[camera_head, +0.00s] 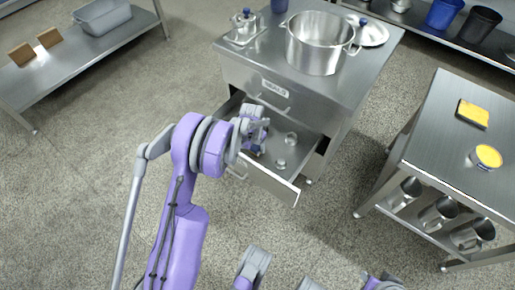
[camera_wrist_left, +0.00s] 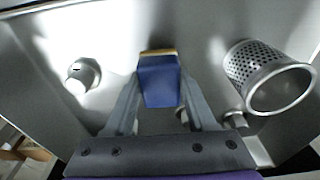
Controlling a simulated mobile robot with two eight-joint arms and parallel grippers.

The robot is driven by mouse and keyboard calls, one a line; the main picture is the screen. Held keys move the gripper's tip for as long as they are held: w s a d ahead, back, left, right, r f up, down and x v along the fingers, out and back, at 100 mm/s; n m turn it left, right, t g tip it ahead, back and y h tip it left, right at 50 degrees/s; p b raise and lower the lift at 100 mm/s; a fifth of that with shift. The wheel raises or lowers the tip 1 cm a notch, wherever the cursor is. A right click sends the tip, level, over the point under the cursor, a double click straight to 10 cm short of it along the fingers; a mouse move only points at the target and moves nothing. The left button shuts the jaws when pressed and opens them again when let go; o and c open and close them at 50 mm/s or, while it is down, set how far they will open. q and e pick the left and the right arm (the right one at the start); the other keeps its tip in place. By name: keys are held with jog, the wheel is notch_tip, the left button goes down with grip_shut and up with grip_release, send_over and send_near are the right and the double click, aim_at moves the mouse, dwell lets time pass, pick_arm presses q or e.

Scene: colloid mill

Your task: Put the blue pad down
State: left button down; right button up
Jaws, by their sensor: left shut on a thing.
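The blue pad (camera_wrist_left: 160,85) is a blue block with a tan strip along its far edge. In the left wrist view it sits between the two fingers of my left gripper (camera_wrist_left: 160,98), which is shut on it. In the head view my left gripper (camera_head: 258,132) is over the open drawer (camera_head: 268,183) of the steel cabinet, and my arm and hand hide most of the pad there. I cannot tell whether the pad touches the drawer floor.
The drawer holds a perforated metal cup (camera_wrist_left: 268,78) right of the pad and a small metal piece (camera_wrist_left: 82,75) to its left. A large pot (camera_head: 315,45) stands on the cabinet top. The right table (camera_head: 440,140) bears a yellow sponge (camera_head: 473,113) and a yellow-topped tin (camera_head: 486,158).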

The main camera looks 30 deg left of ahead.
pick_arm(q)
jog(key=shift+f, duration=0.75)
jog(key=shift+f, duration=0.1)
jog(key=shift+c, duration=1.1)
grip_release()
